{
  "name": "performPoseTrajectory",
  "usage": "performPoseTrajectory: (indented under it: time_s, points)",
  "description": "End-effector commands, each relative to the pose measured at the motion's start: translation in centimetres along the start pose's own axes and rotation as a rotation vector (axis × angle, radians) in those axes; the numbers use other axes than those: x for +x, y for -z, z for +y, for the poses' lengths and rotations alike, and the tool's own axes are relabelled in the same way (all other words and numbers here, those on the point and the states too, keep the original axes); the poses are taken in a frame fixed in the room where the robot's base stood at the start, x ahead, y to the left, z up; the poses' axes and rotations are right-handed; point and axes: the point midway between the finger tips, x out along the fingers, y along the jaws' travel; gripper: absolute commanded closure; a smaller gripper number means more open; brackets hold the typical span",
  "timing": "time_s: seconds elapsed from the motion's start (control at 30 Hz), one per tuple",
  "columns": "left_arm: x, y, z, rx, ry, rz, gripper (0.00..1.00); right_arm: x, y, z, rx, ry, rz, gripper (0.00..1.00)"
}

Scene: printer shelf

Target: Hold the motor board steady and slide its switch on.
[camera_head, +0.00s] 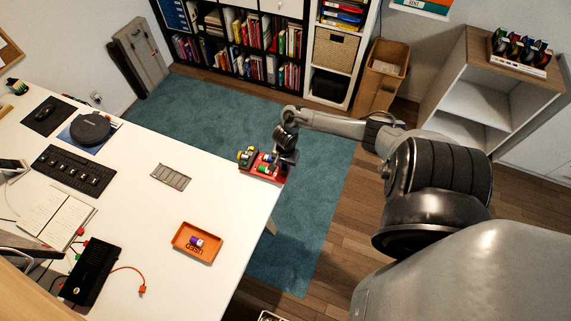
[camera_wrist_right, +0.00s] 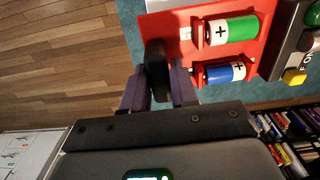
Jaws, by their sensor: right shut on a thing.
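The red motor board (camera_head: 262,172) is at the far right corner of the white desk. In the right wrist view the board (camera_wrist_right: 185,20) carries a green battery (camera_wrist_right: 233,29) and a blue battery (camera_wrist_right: 225,72). A grey block (camera_wrist_right: 285,62) with partly cut-off "ON" lettering and a yellow part (camera_wrist_right: 294,77) sits at its right side; I cannot tell the switch's position. My right gripper (camera_head: 284,152) is at the board's right end. Its dark fingers (camera_wrist_right: 160,80) are shut on the board's edge and hide part of it. My left gripper is out of view.
An orange tray (camera_head: 180,247) with a purple battery lies nearer on the desk. A grey slotted holder (camera_head: 171,177) lies left of the board. A keyboard (camera_head: 74,171), notebook and black box (camera_head: 90,272) fill the left side. Rug and floor lie beyond the desk edge.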

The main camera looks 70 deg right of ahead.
Motion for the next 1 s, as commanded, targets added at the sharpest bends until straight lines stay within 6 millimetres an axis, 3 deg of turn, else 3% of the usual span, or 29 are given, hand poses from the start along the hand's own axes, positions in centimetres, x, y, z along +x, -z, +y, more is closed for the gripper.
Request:
performPoseTrajectory:
  time_s: [0.37, 1.0]
  points:
    - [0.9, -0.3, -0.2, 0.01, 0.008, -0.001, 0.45, 1.9, 0.0, -0.1, 0.001, 0.001, 0.0, 1.0]
    - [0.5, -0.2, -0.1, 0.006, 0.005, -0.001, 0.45, 2.1, 0.0, 0.0, 0.001, 0.0, 0.0, 1.0]
